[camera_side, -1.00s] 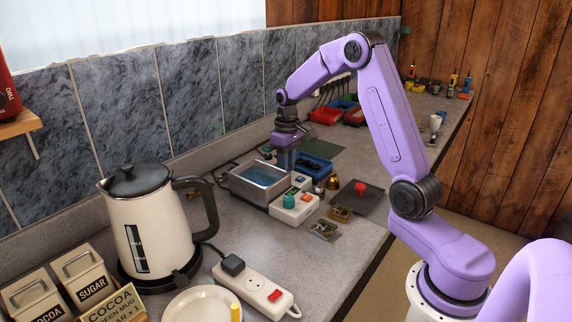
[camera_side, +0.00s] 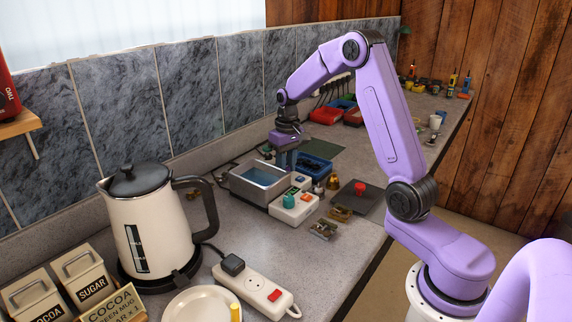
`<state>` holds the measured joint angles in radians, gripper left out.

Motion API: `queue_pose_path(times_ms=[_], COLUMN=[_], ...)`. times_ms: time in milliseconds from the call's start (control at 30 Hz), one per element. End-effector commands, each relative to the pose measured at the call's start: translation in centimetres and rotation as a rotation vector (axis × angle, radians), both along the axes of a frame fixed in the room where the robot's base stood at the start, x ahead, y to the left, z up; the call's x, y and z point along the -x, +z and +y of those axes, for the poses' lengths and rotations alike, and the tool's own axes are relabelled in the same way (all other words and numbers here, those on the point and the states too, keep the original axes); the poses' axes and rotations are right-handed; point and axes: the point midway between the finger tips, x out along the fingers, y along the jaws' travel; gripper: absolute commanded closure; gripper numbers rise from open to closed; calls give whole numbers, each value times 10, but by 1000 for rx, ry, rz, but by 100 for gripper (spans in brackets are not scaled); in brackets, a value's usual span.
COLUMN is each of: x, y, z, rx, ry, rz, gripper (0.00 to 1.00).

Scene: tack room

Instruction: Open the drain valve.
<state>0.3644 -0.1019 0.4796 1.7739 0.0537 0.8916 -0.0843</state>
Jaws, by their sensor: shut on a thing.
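A metal tank (camera_side: 262,192) with bluish liquid inside stands on the grey counter, left of a white control box. My gripper (camera_side: 286,168) points down at the tank's far right corner. Its fingers are shut on a small part there, which looks to be the drain valve. The fingers hide most of it, so its handle angle cannot be told.
The white box (camera_side: 294,208) with a teal knob sits close in front of the gripper. A blue tray (camera_side: 316,168) is just right of the fingers. A dark plate with a red button (camera_side: 360,189) lies further right. A kettle (camera_side: 150,228) stands at the near left.

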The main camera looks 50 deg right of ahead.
Motion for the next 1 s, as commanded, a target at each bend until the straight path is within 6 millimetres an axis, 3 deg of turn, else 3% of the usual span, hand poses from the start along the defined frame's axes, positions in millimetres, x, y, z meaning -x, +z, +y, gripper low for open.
queue_pose_path(times_ms=[67,100,167,667,1000], x=[-1,-1,-1,0,0], y=[1,1,1,0,-1], z=[0,0,0,3,3], rx=[0,0,0,-3,-6], ry=[-2,-2,-1,56,386], rz=[-4,-4,-3,1,6], gripper=[100,65,46,46,46])
